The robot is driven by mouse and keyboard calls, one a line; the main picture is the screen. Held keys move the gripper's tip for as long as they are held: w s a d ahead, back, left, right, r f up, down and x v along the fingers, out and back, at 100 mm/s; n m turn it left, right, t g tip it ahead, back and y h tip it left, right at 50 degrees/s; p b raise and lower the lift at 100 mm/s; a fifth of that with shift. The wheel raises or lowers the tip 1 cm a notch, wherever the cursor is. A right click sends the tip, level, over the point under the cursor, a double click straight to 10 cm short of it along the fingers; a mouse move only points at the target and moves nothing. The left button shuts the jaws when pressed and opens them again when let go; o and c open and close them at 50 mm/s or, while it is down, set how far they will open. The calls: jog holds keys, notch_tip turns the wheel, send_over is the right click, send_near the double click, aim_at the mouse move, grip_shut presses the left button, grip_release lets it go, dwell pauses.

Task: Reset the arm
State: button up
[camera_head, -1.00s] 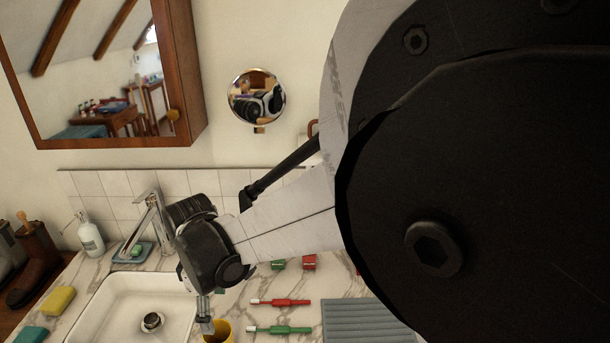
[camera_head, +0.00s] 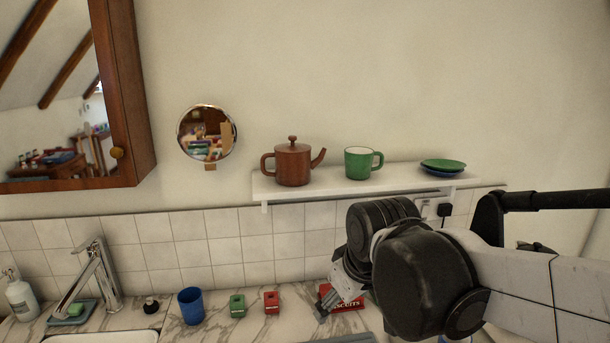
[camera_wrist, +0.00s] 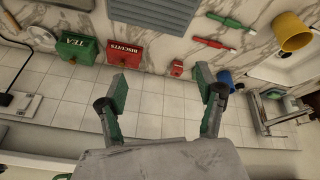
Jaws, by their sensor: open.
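My gripper (camera_wrist: 162,88) is open in the wrist view, with its two fingers well apart and nothing between them. Behind the gap is the white tiled wall. In the head view my gripper (camera_head: 338,292) hangs in front of the counter's back edge, left of my dark wrist joint. It partly covers a red biscuits tin (camera_head: 347,300). The same biscuits tin (camera_wrist: 122,52) shows whole in the wrist view, beside a green tea tin (camera_wrist: 78,49).
A white shelf (camera_head: 345,185) holds a brown teapot (camera_head: 293,164), a green mug (camera_head: 359,163) and plates. A blue cup (camera_head: 191,306), small green and red boxes and a faucet (camera_head: 98,280) line the counter. A wooden cabinet (camera_head: 128,95) and round mirror (camera_head: 207,133) hang left.

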jog(key=s+d+f+m+t+h+b, duration=0.1)
jog(key=s+d+f+m+t+b, duration=0.1)
jog(key=s+d+m, duration=0.5)
jog(key=s+d+f, duration=0.1)
jog(key=s+d, duration=0.3)
jog(key=d, duration=0.2)
jog(key=shift+s+f, duration=0.2)
jog(key=shift+f, duration=0.1)
